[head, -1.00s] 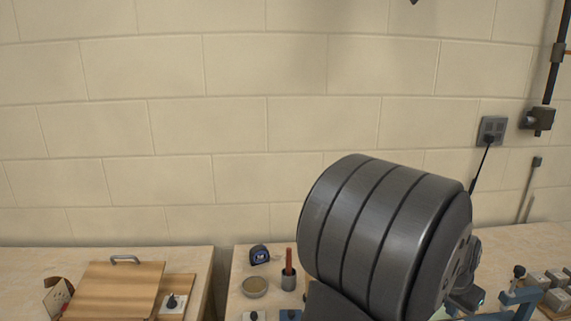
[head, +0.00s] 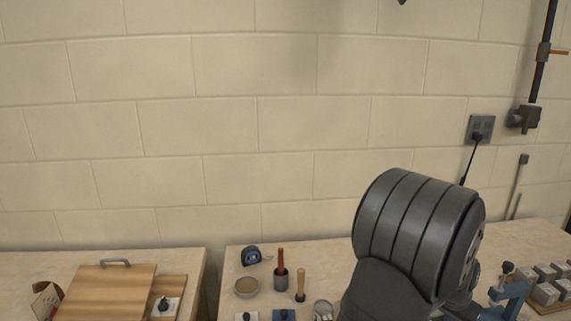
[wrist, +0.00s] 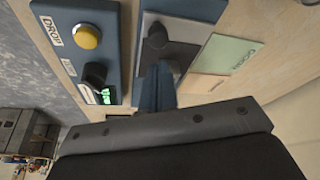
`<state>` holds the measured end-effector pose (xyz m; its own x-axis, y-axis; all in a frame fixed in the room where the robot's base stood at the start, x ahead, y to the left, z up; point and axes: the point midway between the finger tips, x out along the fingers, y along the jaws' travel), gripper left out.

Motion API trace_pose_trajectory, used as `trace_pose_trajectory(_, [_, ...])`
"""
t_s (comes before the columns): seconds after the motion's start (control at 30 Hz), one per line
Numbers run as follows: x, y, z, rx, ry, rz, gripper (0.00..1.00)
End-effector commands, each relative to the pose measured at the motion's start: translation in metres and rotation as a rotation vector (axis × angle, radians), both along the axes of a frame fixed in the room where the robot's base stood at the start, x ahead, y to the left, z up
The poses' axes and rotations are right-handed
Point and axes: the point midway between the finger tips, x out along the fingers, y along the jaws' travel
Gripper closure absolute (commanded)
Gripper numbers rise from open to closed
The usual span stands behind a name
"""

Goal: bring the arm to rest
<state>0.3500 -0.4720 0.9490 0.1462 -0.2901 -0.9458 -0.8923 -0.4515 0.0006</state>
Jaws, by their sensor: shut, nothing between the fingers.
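My arm shows in the head view as a large dark grey ribbed link (head: 415,225) at the right, above the back workbench. The gripper end is hidden behind it or out of frame there. In the wrist view, my gripper (wrist: 160,75) reaches up from a dark plate with screws. Its narrow blue fingers are together with nothing visible between them. They point toward a blue and grey panel with a dark knob (wrist: 157,38); I cannot tell whether they touch it.
A panel with a yellow button (wrist: 87,36) and green display is left of the fingers.

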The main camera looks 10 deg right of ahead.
Motion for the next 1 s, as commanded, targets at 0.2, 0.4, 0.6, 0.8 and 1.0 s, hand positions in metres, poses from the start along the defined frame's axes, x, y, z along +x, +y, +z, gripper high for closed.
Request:
trace_pose_trajectory(0.2, [-0.005, 0.01, 0.041, -0.008, -0.006, 0.001, 1.0])
trace_pose_trajectory(0.4, [-0.009, 0.017, 0.058, -0.002, -0.005, 0.022, 1.0])
trace_pose_trajectory(0.6, [-0.005, 0.008, 0.029, -0.006, -0.019, 0.121, 1.0])
trace_pose_trajectory(0.8, [-0.003, 0.0, 0.0, -0.017, -0.03, 0.21, 1.0])
trace_pose_trajectory(1.0, [-0.004, -0.007, -0.026, -0.036, -0.036, 0.286, 1.0])
